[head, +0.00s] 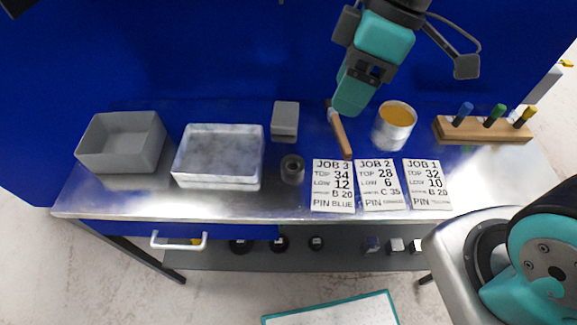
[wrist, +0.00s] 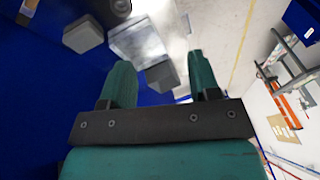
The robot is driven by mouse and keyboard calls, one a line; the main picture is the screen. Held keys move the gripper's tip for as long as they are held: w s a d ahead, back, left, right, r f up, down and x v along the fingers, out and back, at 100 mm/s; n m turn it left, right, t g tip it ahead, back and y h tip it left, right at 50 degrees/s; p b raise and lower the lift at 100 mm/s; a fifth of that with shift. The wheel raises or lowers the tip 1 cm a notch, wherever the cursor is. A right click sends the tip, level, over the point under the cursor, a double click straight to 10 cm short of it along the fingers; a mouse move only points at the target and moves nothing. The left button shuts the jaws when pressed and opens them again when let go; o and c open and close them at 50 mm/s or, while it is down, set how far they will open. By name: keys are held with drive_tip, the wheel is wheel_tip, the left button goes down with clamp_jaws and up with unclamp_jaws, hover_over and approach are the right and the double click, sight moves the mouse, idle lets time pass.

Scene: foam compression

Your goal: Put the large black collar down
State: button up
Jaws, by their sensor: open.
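My gripper (head: 350,108) is above the back of the table, near the brush and the can. In the wrist view my gripper (wrist: 161,62) has its two teal fingers wide apart with nothing between them. No collar shows in or touching my gripper.
On the metal table (head: 100,202) are a grey bin (head: 120,150), a marbled white tray (head: 217,184), a grey block (head: 285,118), a dark hollow cylinder (head: 292,170), a brush (head: 341,137), a can (head: 394,128), job cards (head: 333,186) and a wooden pen holder (head: 480,130).

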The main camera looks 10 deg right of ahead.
drive_tip(key=w+f+n+g, duration=0.1)
drive_tip(key=w+f+n, duration=0.5)
drive_tip(key=w+f, duration=0.1)
drive_tip(key=n+g+h, duration=0.1)
drive_tip(key=n+g, duration=0.1)
drive_tip(key=n, duration=0.6)
approach(292, 169)
drive_tip(key=shift+n, duration=0.4)
drive_tip(key=p+x, duration=0.2)
drive_tip(key=x, duration=0.4)
drive_tip(key=shift+s+f, duration=0.2)
drive_tip(key=shift+f, duration=0.15)
drive_tip(key=shift+c, duration=0.2)
drive_tip(key=c, duration=0.6)
drive_tip(key=shift+r, duration=0.1)
